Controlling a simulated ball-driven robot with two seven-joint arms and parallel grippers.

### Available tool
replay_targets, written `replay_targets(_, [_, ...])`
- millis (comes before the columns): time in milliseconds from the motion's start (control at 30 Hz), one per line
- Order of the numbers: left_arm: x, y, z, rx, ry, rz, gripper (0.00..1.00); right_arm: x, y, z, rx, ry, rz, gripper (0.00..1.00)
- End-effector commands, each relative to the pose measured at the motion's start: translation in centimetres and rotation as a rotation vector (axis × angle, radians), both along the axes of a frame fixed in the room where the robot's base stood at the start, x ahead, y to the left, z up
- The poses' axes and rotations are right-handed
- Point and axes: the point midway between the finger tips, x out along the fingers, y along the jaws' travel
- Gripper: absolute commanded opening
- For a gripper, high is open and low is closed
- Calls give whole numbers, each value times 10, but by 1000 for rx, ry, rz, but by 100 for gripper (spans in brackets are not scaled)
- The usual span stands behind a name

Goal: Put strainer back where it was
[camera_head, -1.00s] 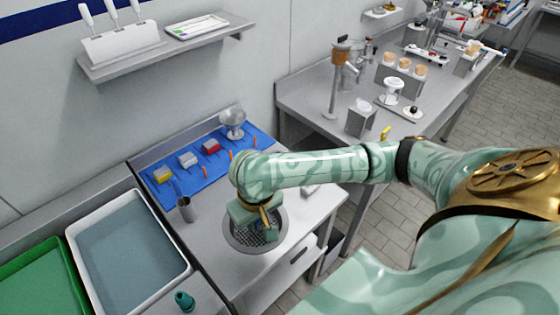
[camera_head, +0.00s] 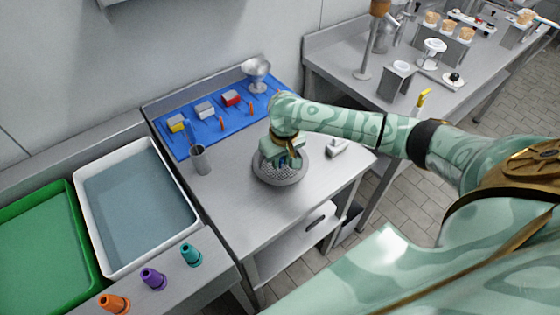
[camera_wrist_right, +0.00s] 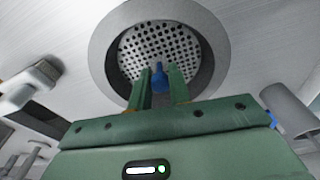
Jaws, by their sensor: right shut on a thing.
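The strainer (camera_head: 270,178) is a grey perforated round disc at the worktop's round opening; in the right wrist view (camera_wrist_right: 158,38) the dark ring of the opening surrounds it. A blue knob (camera_wrist_right: 158,80) stands at the strainer's near side. My right gripper (camera_head: 282,161) points down over the strainer. In the right wrist view its two green fingers (camera_wrist_right: 161,74) are shut on the blue knob. I cannot tell whether the strainer is fully seated or slightly raised. My left gripper is not in view.
A blue mat (camera_head: 182,146) with small blocks and a metal bowl (camera_head: 256,70) lies behind. A steel cup (camera_head: 200,160) stands left of the strainer. A white water tray (camera_head: 135,205) and green tray (camera_head: 35,250) are left; orange, purple and teal cones (camera_head: 191,254) stand in front.

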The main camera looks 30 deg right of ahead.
Motion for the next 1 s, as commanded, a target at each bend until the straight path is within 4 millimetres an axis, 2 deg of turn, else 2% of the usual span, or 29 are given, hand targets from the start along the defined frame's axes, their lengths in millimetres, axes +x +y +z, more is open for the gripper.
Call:
replay_targets(333, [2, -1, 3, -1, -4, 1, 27, 0, 0, -2, 0, 0, -2, 0])
replay_targets(367, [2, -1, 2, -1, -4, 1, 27, 0, 0, -2, 0, 0, -2, 27])
replay_targets(400, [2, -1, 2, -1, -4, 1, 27, 0, 0, -2, 0, -1, -1, 38])
replay_targets(433, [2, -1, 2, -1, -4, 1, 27, 0, 0, -2, 0, 0, -1, 41])
replay_targets(767, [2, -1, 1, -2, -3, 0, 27, 0, 0, 2, 0, -3, 0, 41])
replay_targets(867, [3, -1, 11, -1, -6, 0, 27, -1, 0, 19, 1, -3, -1, 41])
replay_targets(1000, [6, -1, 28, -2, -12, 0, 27, -5, 0, 54, 0, -6, 1, 41])
